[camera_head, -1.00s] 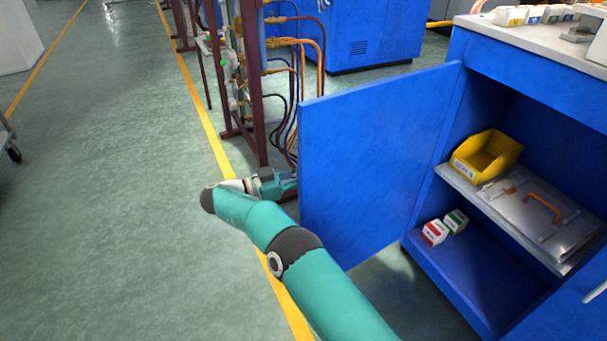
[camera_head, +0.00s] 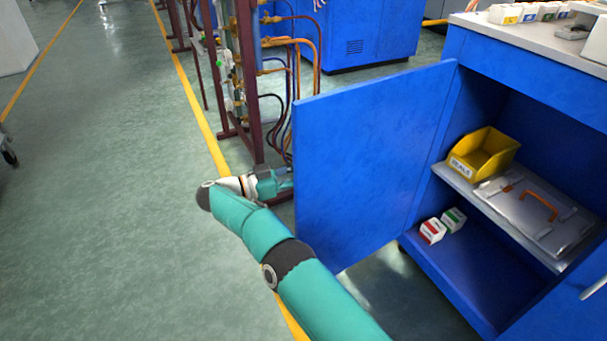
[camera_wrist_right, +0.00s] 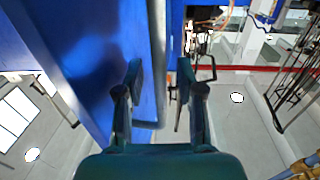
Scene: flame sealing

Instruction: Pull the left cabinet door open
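The left cabinet door (camera_head: 370,165) is a blue panel standing wide open, swung out from the blue cabinet (camera_head: 520,55). The cabinet's interior shows. My right arm reaches along the door's outer side in the head view, its gripper (camera_head: 285,180) partly hidden behind the door's free edge. In the right wrist view the door (camera_wrist_right: 85,50) is on the left, and a grey bar handle (camera_wrist_right: 157,60) runs between the two fingers of my right gripper (camera_wrist_right: 160,78). The fingers are apart, with gaps beside the bar. My left gripper is not in view.
A shelf inside holds a yellow bin (camera_head: 483,155) and a grey case (camera_head: 537,215); small boxes (camera_head: 433,230) stand below. A pipe rack (camera_head: 245,80) with hoses stands behind the door. The floor (camera_head: 110,200) at left is clear.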

